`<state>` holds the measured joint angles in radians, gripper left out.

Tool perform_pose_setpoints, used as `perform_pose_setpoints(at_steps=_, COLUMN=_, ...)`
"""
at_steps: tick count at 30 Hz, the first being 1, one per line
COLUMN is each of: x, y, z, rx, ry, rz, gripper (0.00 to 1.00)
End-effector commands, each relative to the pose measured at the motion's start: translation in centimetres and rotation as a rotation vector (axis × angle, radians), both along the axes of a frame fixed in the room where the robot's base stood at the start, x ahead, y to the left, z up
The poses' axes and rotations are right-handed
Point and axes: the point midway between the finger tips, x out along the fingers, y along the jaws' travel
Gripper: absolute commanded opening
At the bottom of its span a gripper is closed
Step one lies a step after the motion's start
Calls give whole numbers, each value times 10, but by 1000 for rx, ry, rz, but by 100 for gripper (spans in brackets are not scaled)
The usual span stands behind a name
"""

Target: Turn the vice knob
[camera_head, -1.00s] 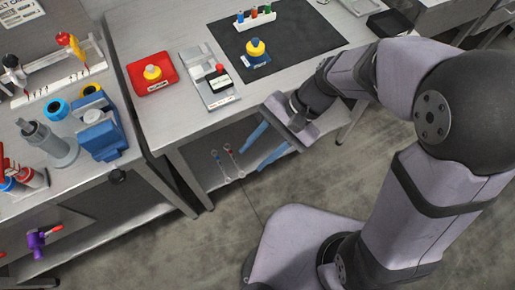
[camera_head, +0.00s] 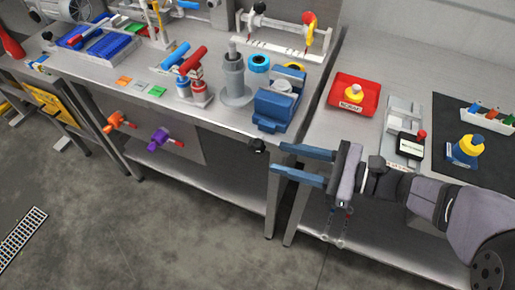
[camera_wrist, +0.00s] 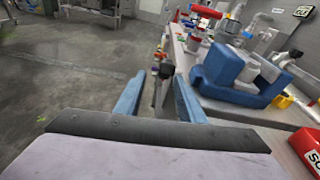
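The blue vice (camera_head: 278,108) stands at the right front corner of the left workbench; it also shows in the wrist view (camera_wrist: 225,75). Its black knob (camera_head: 257,146) juts out at the bench's front edge, below the vice. My gripper (camera_head: 278,158) is open and empty, with blue fingers pointing left at the knob. In the head view the fingertips are just short of the knob. In the wrist view the black knob (camera_wrist: 166,70) appears between and beyond the two fingers. I cannot see contact.
A grey cylindrical holder (camera_head: 234,80) and a blue tape roll (camera_head: 259,63) are near the vice. Purple (camera_head: 160,138) and orange (camera_head: 117,121) handled fittings hang on the bench front. A red tray (camera_head: 354,95) lies on the right table.

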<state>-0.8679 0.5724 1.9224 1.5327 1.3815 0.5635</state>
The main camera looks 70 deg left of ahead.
Motion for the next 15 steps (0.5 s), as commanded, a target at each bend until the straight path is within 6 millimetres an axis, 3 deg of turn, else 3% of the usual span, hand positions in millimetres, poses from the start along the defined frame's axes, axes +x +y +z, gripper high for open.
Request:
perform_pose_setpoints(at_steps=3, x=-17, y=25, z=-4, rx=32, ry=111, rz=1, gripper=36)
perform_pose_setpoints(at_steps=6, x=-24, y=36, z=0, rx=49, ry=163, rz=-2, gripper=36)
perform_pose_setpoints(at_steps=15, x=-29, y=43, z=4, rx=56, ry=192, rz=-4, gripper=36)
